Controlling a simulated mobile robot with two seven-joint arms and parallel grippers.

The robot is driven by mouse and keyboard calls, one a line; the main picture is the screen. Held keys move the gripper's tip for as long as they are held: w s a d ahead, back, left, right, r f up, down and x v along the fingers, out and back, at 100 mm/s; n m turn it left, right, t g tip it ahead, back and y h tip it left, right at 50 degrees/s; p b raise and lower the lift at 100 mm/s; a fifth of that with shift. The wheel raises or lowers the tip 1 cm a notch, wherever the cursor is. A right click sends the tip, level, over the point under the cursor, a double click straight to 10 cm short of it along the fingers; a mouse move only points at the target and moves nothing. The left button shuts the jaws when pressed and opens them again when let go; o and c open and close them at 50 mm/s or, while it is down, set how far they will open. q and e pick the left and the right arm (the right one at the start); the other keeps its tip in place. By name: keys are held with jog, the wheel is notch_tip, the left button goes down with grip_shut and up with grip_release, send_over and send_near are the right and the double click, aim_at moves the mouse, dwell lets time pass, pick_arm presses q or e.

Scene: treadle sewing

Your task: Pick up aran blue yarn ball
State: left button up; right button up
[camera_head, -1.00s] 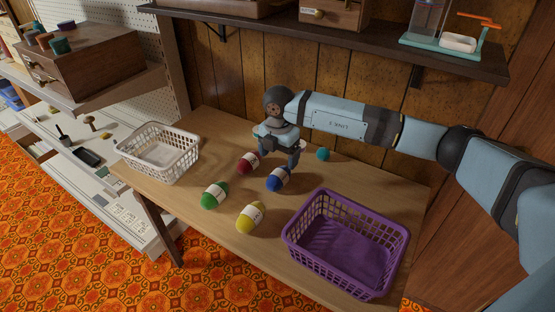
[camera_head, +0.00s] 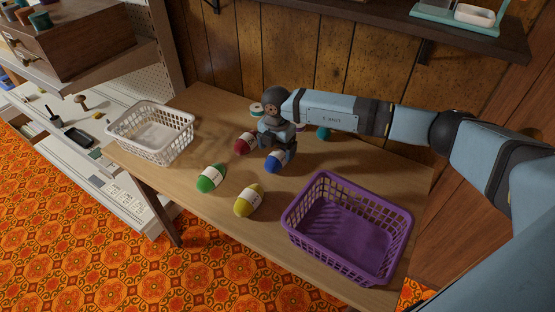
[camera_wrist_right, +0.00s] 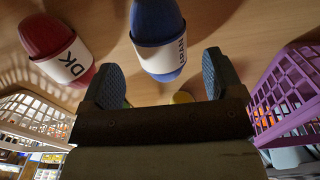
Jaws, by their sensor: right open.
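The blue yarn ball (camera_head: 277,161) lies on the wooden table, with a white label band around it. In the right wrist view the blue ball (camera_wrist_right: 157,25) shows its label reading ARAN, ahead of and between the two fingertips. My right gripper (camera_head: 283,148) is open just above and behind the blue ball; in the wrist view its fingers (camera_wrist_right: 161,80) stand apart with nothing between their pads. I cannot tell whether a finger touches the ball. The left gripper is not in view.
A red ball (camera_head: 245,143) labelled DK lies close left of the blue one. Green (camera_head: 211,178) and yellow (camera_head: 248,201) balls lie nearer the front. A teal ball (camera_head: 324,133) sits behind. A purple basket (camera_head: 375,272) stands right, a white basket (camera_head: 150,147) left.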

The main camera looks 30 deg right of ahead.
aim_at(277, 153)
notch_tip(277, 153, down, 5)
jog(key=shift+f, duration=0.1)
jog(key=c, duration=1)
jog(key=shift+r, duration=0.3)
